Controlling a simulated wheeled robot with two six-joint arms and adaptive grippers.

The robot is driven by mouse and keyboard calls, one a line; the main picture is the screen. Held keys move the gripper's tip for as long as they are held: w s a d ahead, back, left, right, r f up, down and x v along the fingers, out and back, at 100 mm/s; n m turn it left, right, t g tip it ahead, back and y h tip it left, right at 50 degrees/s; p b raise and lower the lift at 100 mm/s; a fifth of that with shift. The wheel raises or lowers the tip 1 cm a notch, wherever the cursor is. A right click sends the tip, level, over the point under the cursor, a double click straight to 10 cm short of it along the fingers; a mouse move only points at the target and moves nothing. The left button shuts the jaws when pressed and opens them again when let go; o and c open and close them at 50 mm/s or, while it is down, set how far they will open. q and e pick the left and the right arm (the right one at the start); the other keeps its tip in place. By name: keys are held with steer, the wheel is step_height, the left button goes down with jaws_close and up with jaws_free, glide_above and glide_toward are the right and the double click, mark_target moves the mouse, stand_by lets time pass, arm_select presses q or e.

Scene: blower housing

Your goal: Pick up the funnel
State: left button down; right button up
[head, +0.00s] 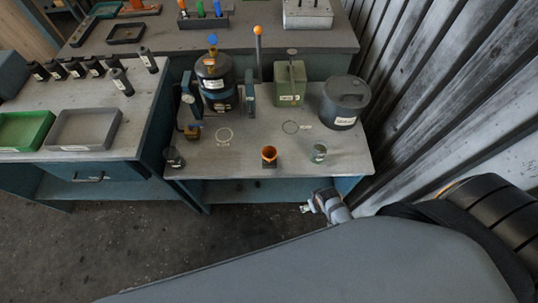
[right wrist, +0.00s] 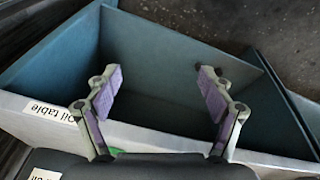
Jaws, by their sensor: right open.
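The orange funnel (head: 269,154) stands in a small dark holder near the front edge of the low grey table (head: 215,160). My right gripper (head: 312,205) is below and to the right of it, in front of the table's edge and apart from the funnel. In the right wrist view my right gripper (right wrist: 158,76) is open, with nothing between its purple-padded fingers. The funnel is not visible in that view. My left gripper is not in view.
A small glass (head: 319,152) stands right of the funnel and a dark cup (head: 174,157) left of it. Behind are a green can (head: 290,87), a grey lidded pot (head: 344,105) and a dark blower housing (head: 215,75). A corrugated wall (head: 440,80) bounds the right.

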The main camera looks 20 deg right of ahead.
steer(key=w+a+r+n, duration=0.1)
steer(key=w+r, duration=0.3)
steer(key=r, duration=0.5)
steer(key=w+a+r+n, duration=0.15)
steer(key=w+r, duration=0.25)
steer(key=r, duration=0.5)
step_height(320, 180, up, 2)
steer(key=r+n+g, duration=0.1)
steer(key=n+g, duration=0.1)
steer(key=n, duration=0.7)
glide_above(269, 152)
steer(key=shift+w+d+f+y, duration=0.1)
steer(key=shift+w+f+y, duration=0.15)
steer(key=shift+y, duration=0.15)
steer(key=f, duration=1)
steer(key=shift+s+f, duration=0.2)
steer(key=shift+f, duration=0.05)
steer(key=c, duration=1)
